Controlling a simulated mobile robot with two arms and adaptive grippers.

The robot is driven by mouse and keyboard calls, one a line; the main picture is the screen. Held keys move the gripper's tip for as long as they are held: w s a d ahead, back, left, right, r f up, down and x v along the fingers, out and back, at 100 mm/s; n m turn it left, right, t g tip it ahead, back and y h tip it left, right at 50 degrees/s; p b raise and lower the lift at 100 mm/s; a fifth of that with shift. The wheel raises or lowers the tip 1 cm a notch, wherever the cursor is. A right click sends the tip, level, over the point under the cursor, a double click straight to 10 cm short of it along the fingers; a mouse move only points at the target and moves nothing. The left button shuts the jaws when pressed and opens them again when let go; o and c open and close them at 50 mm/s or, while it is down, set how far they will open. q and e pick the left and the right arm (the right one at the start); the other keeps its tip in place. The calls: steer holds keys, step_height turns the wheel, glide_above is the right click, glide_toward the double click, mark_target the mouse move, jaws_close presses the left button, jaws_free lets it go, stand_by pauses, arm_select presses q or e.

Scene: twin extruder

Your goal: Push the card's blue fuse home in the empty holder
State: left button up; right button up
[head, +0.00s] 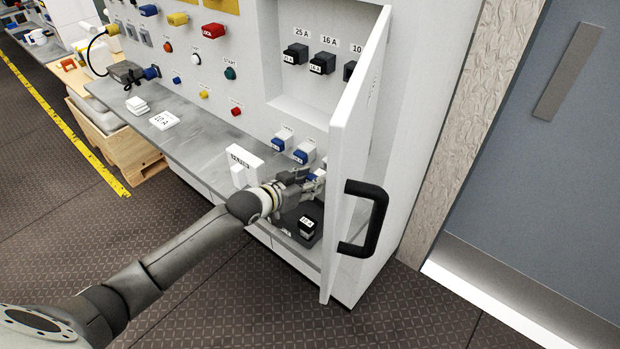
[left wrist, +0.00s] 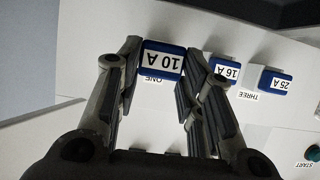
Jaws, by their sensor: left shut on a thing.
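My left gripper (head: 308,181) is shut on a blue fuse (left wrist: 162,62) marked 10 A, which shows between its fingers in the left wrist view (left wrist: 160,80). The fuse is at the holder place labelled ONE; I cannot tell how deep it sits. Blue fuses marked 16 A (left wrist: 226,72) and 25 A (left wrist: 274,82) sit beside it in the row, the latter by the label THREE. The card (head: 165,120), reading 10 A, lies on the grey shelf. My right gripper is not in view.
The open white cabinet door (head: 352,150) with a black handle (head: 368,218) stands close right of my gripper. A black fuse (head: 308,226) lies below it. Black fuses (head: 296,54) sit in the upper recess. A white block (head: 245,160) stands on the shelf (head: 190,150) to the left.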

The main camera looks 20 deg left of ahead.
arm_select(q)
steer(key=shift+s+a+r+p, duration=0.1)
steer(key=shift+s+a+p, duration=0.2)
steer(key=shift+s+p, duration=0.5)
steer(key=shift+s+a+p, duration=0.2)
steer(key=shift+s+p, duration=0.1)
steer(key=shift+s, duration=0.25)
steer(key=shift+s+a+p, duration=0.2)
steer(key=shift+s+p, duration=0.1)
steer(key=shift+s, duration=0.2)
